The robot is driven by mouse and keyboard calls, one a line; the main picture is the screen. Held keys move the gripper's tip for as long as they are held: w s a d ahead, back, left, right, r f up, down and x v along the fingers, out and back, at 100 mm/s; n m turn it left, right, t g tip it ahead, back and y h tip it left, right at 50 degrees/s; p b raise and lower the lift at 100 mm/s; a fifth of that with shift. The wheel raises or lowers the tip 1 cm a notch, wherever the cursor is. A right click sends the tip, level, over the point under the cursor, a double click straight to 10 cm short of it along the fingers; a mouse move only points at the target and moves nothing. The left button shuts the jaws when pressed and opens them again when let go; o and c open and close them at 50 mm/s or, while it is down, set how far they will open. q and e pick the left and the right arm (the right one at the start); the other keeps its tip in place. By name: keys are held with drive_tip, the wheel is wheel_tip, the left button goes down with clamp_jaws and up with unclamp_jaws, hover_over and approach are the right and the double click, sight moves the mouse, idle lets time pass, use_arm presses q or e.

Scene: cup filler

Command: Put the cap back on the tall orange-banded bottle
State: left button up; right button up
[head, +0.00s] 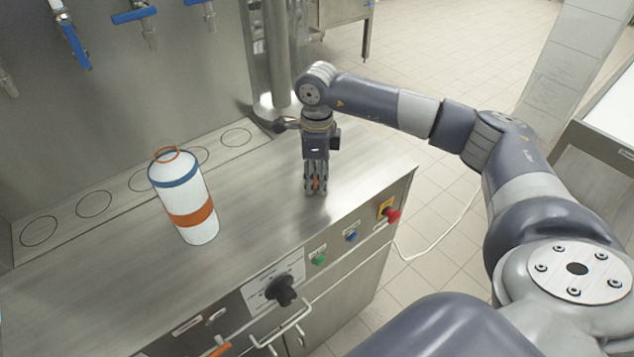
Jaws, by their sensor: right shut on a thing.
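The tall white bottle (184,196) stands upright on the steel counter, left of the middle of the head view. It has an orange band low on its body, a blue band near the top and an orange ring around its mouth. No cap shows on it. My right gripper (315,187) points down over the counter, to the right of the bottle and apart from it. It is shut on a small orange thing, which looks like the cap; the fingers hide most of it. My left gripper is not in view.
Taps with blue handles (134,14) hang on the back wall above a row of ringed spots. The counter's front panel has a black knob (282,291), buttons and a red emergency stop (391,215). The counter (255,215) is clear between bottle and gripper.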

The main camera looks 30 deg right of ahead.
sight(316, 181)
idle(0.3)
drive_tip(key=shift+r+b, duration=0.4)
drive_tip(key=shift+r, duration=0.1)
wheel_tip(316, 181, up, 3)
drive_tip(key=shift+f+b, duration=0.2)
drive_tip(key=shift+b, duration=0.5)
use_arm(q)
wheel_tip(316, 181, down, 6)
drive_tip(key=b, duration=0.4)
use_arm(e)
drive_tip(key=s+a, duration=0.3)
drive_tip(key=s, duration=0.1)
drive_tip(key=s+a+r, duration=0.1)
drive_tip(key=s+a, duration=0.2)
drive_tip(key=s, duration=0.2)
drive_tip(key=s+a, duration=0.3)
drive_tip(key=s, duration=0.1)
drive_tip(key=shift+s+r, duration=0.2)
drive_tip(key=shift+r, duration=0.05)
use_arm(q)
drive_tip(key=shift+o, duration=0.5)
